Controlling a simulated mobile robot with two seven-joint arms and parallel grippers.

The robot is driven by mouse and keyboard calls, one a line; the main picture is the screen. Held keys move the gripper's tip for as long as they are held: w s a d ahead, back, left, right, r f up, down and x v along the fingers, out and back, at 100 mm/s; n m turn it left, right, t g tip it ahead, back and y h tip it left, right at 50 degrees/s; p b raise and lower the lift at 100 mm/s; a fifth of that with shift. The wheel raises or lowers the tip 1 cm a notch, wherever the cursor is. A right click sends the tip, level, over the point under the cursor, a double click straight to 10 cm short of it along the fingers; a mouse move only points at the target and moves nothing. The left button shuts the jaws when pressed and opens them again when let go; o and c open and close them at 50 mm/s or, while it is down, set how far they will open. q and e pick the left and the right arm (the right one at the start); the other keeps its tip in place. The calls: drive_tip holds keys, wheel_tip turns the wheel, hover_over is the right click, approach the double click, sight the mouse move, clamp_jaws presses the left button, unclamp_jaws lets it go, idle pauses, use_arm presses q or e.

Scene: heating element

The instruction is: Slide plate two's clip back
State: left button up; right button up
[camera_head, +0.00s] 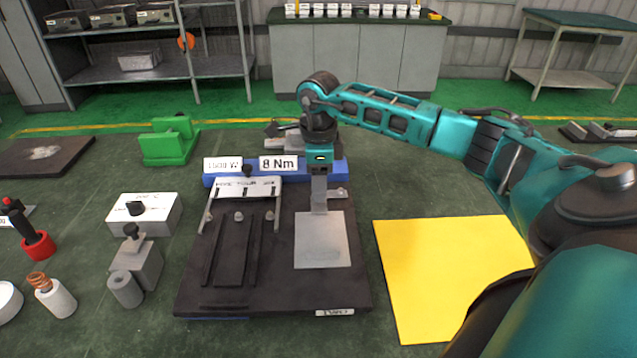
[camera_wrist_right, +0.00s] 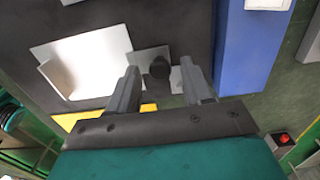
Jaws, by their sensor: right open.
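A flat silver plate (camera_head: 322,240) lies on the right half of the dark base board (camera_head: 270,300); it also shows in the wrist view (camera_wrist_right: 105,45), with a raised flap. I take it as plate two. A small grey clip (camera_wrist_right: 146,56) with a dark round knob (camera_wrist_right: 158,68) sits beside it in the wrist view. My right gripper (camera_wrist_right: 159,68) is open, its two fingers on either side of the knob, with gaps visible. In the head view my right gripper (camera_head: 319,165) points down behind the plate and hides the clip. My left gripper is not in view.
A blue block (camera_head: 222,182) with "8 Nm" and "1500 W" labels lines the board's back edge. A pale bracket (camera_head: 247,187) stands on the board's left half. A yellow mat (camera_head: 450,270) lies right. A white box (camera_head: 145,213) and grey blocks (camera_head: 137,262) stand left.

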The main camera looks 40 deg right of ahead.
drive_tip(key=shift+f, duration=0.4)
drive_tip(key=shift+c, duration=0.3)
clamp_jaws()
